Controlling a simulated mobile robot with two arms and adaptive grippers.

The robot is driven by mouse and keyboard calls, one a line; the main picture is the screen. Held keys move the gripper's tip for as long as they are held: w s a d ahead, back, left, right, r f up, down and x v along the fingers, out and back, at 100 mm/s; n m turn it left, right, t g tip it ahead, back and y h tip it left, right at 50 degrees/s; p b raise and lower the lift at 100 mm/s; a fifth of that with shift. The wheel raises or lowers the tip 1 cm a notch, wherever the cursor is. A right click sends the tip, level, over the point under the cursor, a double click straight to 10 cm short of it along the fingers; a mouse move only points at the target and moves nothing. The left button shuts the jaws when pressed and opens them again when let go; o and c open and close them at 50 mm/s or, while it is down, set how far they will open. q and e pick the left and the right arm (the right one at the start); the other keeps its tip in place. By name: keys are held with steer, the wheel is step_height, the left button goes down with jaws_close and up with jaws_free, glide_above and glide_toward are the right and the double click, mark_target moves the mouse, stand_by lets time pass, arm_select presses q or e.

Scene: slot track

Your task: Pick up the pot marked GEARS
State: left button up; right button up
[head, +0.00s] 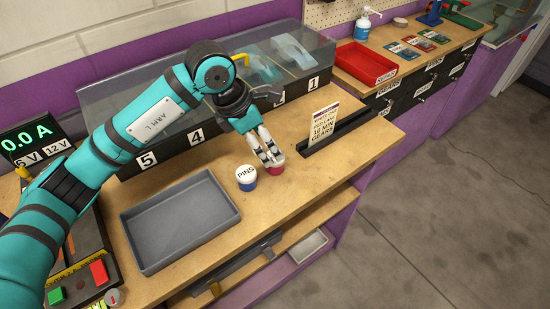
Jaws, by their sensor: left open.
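A small red-pink pot (277,170) stands on the wooden bench top, largely hidden beneath my left gripper. Its lid and any marking are covered, so I cannot read GEARS on it. My left gripper (270,161) is open and points down over this pot, with its fingertips at the pot's top. I cannot tell whether the fingers touch it. A blue pot (247,184) with a white lid marked PINS stands just to the left, upright and apart from the gripper. My right gripper is not in view.
A grey tray (183,264) lies to the left. A card (323,122) stands in a dark slot (352,130) on the right. A clear-lidded case with numbered compartments (172,158) runs along the back. A red tray (365,66) sits farther right.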

mark_target(275, 163)
arm_select(q)
steer(key=x, duration=0.3)
steer(key=shift+f+p, duration=0.1)
steer(key=shift+p, duration=0.2)
steer(key=shift+w+d+f+p, duration=0.15)
steer(key=shift+f+p, duration=0.25)
steer(key=shift+f, duration=0.1)
steer(key=p+x, duration=0.1)
steer(key=x, duration=0.2)
steer(key=shift+w+f, duration=0.2)
steer(key=shift+f, duration=0.2)
steer(key=shift+w+d+f, duration=0.1)
steer(key=shift+f, duration=0.2)
steer(key=shift+c, duration=0.4)
steer(key=c, duration=1.1)
steer(key=shift+c, duration=0.4)
steer(key=shift+r, duration=0.15)
